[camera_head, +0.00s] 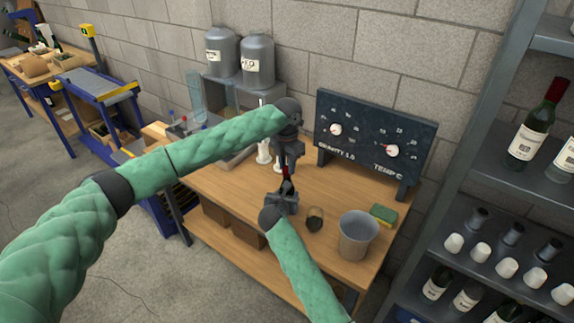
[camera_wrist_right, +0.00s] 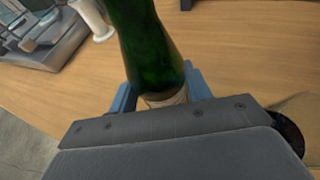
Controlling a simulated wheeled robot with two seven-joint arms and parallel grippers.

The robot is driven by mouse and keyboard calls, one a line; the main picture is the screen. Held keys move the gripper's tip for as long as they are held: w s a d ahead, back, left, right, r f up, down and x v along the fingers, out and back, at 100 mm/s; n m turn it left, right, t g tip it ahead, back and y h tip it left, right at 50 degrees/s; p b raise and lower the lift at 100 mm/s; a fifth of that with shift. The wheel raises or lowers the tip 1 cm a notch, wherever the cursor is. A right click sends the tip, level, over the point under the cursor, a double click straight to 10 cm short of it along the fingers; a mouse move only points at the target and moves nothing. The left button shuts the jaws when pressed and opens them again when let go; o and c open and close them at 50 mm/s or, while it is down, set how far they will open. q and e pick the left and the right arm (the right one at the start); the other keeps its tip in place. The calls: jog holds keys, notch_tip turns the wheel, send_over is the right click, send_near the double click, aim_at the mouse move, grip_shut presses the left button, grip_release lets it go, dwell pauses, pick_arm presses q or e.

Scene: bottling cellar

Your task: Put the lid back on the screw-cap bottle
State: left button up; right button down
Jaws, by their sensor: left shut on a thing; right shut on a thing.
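The screw-cap bottle is dark green glass (camera_wrist_right: 150,45); in the head view its dark body (camera_head: 287,186) shows only narrowly between my two grippers. My right gripper (camera_head: 284,197) is shut on it, and the wrist view shows my blue fingers on both sides of its pale-labelled part (camera_wrist_right: 166,98). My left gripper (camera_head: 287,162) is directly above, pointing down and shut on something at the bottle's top. A small red part, apparently the lid (camera_head: 285,172), shows just under its fingers. I cannot tell whether the lid is seated.
On the wooden bench (camera_head: 335,192) stand a grey bucket (camera_head: 356,238), a small dark glass (camera_head: 315,220) and a green-yellow sponge (camera_head: 383,214). A dark gauge board (camera_head: 372,140) stands behind. A bottle rack (camera_head: 505,190) is at the right, and grey canisters (camera_head: 257,62) stand at the back.

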pick_arm(q)
jog(key=o, duration=0.9)
jog(key=shift+r, duration=0.1)
jog(key=shift+r, duration=2.15)
jog(key=shift+c, duration=0.2)
